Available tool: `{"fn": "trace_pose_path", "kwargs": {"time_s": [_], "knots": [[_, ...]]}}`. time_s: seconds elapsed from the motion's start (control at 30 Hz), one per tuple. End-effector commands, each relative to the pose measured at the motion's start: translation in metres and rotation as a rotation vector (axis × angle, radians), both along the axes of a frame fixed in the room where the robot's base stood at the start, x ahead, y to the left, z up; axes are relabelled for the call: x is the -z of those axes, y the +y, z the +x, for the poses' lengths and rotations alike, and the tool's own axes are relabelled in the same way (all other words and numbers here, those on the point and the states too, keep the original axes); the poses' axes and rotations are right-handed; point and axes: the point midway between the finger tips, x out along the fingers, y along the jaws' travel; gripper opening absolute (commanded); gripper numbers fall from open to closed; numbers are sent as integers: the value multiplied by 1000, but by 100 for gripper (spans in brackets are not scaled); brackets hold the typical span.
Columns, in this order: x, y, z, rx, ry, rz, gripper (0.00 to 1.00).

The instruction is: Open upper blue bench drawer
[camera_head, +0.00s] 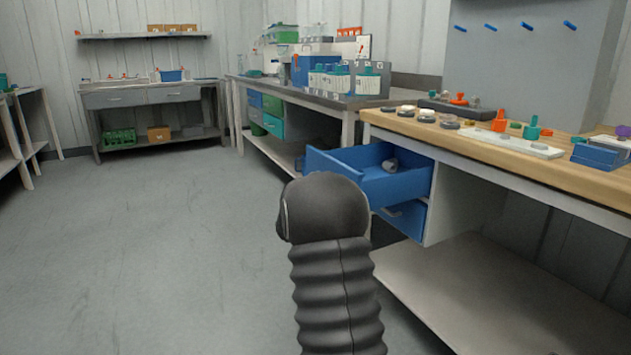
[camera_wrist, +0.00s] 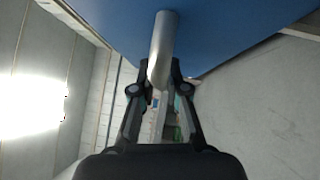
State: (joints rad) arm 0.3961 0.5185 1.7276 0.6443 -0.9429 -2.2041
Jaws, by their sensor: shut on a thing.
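The upper blue drawer (camera_head: 368,178) of the wooden-topped bench stands pulled out in the head view. A small grey cylindrical thing (camera_head: 390,165) lies inside it. The lower blue drawer (camera_head: 405,217) beneath it looks closed. In the wrist view the blue drawer front (camera_wrist: 225,35) fills the top, with a light grey bar handle (camera_wrist: 163,45) running down from it. My gripper (camera_wrist: 160,88) is shut on the handle, one finger on each side of it. In the head view my dark arm hides the gripper and part of the drawer front.
The bench's wooden top (camera_head: 480,136) carries several small parts and a white tray (camera_head: 508,143). A lower shelf (camera_head: 480,290) runs under the bench. The grey floor (camera_head: 160,240) to the left is clear. Other benches stand behind.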

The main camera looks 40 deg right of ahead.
Motion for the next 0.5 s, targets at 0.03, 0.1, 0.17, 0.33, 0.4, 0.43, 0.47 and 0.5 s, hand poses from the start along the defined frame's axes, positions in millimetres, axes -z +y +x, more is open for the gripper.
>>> {"fn": "trace_pose_path", "kwargs": {"time_s": [0.03,0.1,0.17,0.33,0.4,0.43,0.47,0.5], "knots": [[-1,1,1,-2,-1,-2,0],[-1,1,1,-3,-1,-2,0],[-1,1,1,-3,-1,-2,0],[-1,1,1,-3,-1,-1,38],[-1,1,1,-2,-1,0,39],[-1,1,1,-2,-1,0,39],[-1,1,1,-2,-1,0,39],[0,1,1,-2,-1,0,39]]}}
